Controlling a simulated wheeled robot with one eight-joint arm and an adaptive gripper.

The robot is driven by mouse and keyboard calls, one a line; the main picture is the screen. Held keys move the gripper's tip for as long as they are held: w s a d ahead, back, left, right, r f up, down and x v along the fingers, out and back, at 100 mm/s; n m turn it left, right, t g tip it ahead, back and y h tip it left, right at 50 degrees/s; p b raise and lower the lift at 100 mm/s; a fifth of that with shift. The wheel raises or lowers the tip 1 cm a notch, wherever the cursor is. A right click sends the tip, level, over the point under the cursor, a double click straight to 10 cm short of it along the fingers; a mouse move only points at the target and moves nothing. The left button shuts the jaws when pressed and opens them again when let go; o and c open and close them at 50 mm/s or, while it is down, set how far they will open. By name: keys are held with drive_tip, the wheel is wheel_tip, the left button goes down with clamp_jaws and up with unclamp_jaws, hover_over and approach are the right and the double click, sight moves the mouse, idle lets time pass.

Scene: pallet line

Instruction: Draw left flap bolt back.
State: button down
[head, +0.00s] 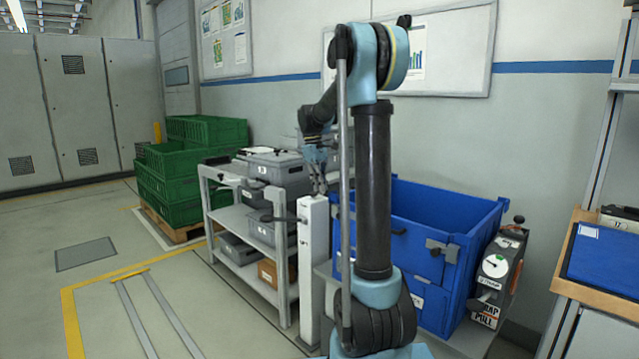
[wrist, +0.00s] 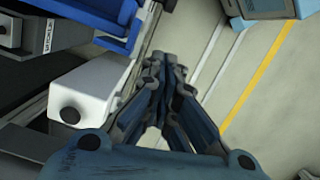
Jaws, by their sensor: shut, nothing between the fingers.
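The blue crate (head: 470,235) stands behind and right of my arm. It also shows at the upper left of the wrist view (wrist: 115,45). On its front are a grey latch bracket (head: 443,248) on the right and a small dark knob (head: 399,232) further left. I cannot tell for sure which part is the left flap bolt; my arm hides much of the crate's left side. My gripper (head: 320,188) points down by the top of a white post, left of the crate. In the wrist view its fingers (wrist: 166,60) are together and empty.
The white post (head: 313,240) stands close to my gripper and shows beside the fingers in the wrist view (wrist: 95,90). A grey shelf cart (head: 235,220) with bins is left of it. A strap gauge box (head: 497,268) is right of the crate. Open floor lies at left.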

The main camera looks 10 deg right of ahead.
sight(339, 215)
drive_tip(key=s+d+f, duration=0.3)
drive_tip(key=f, duration=0.4)
drive_tip(key=shift+s+d+f, duration=0.15)
drive_tip(key=shift+s+d, duration=0.65)
drive_tip(key=shift+s, duration=0.2)
drive_tip(key=shift+s+d, duration=0.6)
drive_tip(key=shift+s, duration=0.25)
drive_tip(key=shift+a, duration=0.1)
drive_tip(key=w+a+r, duration=0.2)
drive_tip(key=w, duration=0.1)
drive_tip(key=shift+a+r, duration=0.2)
drive_tip(key=shift+a, duration=0.1)
wheel_tip(339, 215, up, 9)
drive_tip(key=a, duration=0.1)
drive_tip(key=shift+w, duration=0.45)
